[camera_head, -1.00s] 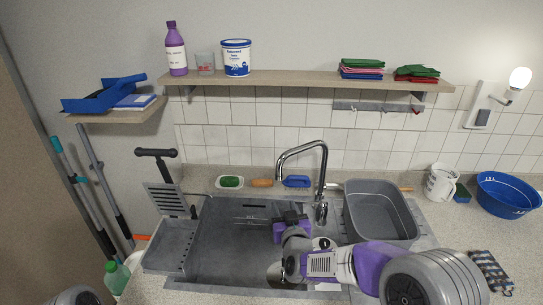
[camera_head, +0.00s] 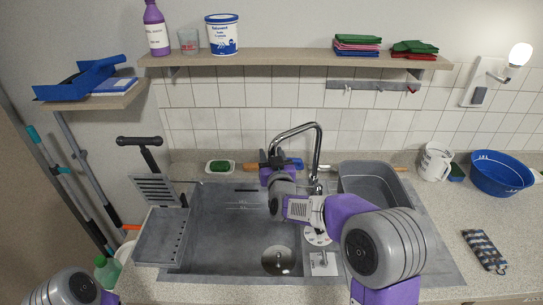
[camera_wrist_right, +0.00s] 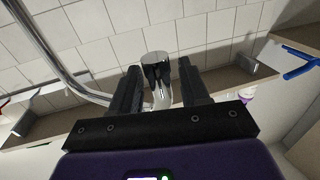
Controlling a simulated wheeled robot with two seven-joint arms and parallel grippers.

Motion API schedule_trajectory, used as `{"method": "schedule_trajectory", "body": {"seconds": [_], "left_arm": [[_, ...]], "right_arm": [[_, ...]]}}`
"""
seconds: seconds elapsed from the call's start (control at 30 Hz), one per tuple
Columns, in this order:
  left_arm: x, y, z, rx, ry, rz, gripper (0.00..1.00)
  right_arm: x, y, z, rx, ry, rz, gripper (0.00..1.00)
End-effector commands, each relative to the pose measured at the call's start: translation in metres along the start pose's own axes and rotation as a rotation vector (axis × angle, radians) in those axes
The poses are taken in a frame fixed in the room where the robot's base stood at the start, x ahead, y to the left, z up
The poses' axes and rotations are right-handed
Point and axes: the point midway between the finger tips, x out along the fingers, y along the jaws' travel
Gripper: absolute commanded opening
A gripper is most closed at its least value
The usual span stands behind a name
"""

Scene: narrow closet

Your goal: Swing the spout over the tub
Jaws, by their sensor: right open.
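The chrome spout (camera_head: 303,127) arches up behind the sink, its outlet end pointing left over the grey basin (camera_head: 222,230). My right gripper (camera_head: 275,158) is at that outlet end. In the right wrist view, the spout's tip (camera_wrist_right: 156,72) stands between the two open black fingers of this gripper (camera_wrist_right: 160,88), with a gap visible on either side. The grey tub (camera_head: 372,170) stands right of the faucet; my right arm hides its lower front. My left gripper is not in view; only part of my left arm shows at the bottom left.
A shelf (camera_head: 290,58) runs along the wall above the faucet. A green sponge in a dish (camera_head: 220,167) lies behind the basin. A slatted grey drainer (camera_head: 160,235) is at the left. A white jug (camera_head: 434,162) and blue bowl (camera_head: 500,175) stand at the right.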

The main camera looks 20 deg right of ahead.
Motion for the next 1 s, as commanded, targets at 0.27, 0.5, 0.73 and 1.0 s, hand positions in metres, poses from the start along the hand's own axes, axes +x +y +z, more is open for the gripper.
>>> {"method": "schedule_trajectory", "body": {"seconds": [0.27,0.5,0.73,1.0], "left_arm": [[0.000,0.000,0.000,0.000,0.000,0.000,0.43],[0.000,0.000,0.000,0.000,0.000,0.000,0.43],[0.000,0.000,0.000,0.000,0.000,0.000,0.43],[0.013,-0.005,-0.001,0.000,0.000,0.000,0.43]], "right_arm": [[0.000,0.000,0.000,0.000,0.000,0.000,0.32],[0.000,0.000,0.000,0.000,0.000,0.000,0.00],[0.000,0.000,0.000,0.000,0.000,-0.001,0.00],[-0.007,-0.003,0.002,0.001,0.002,-0.057,0.00]]}}
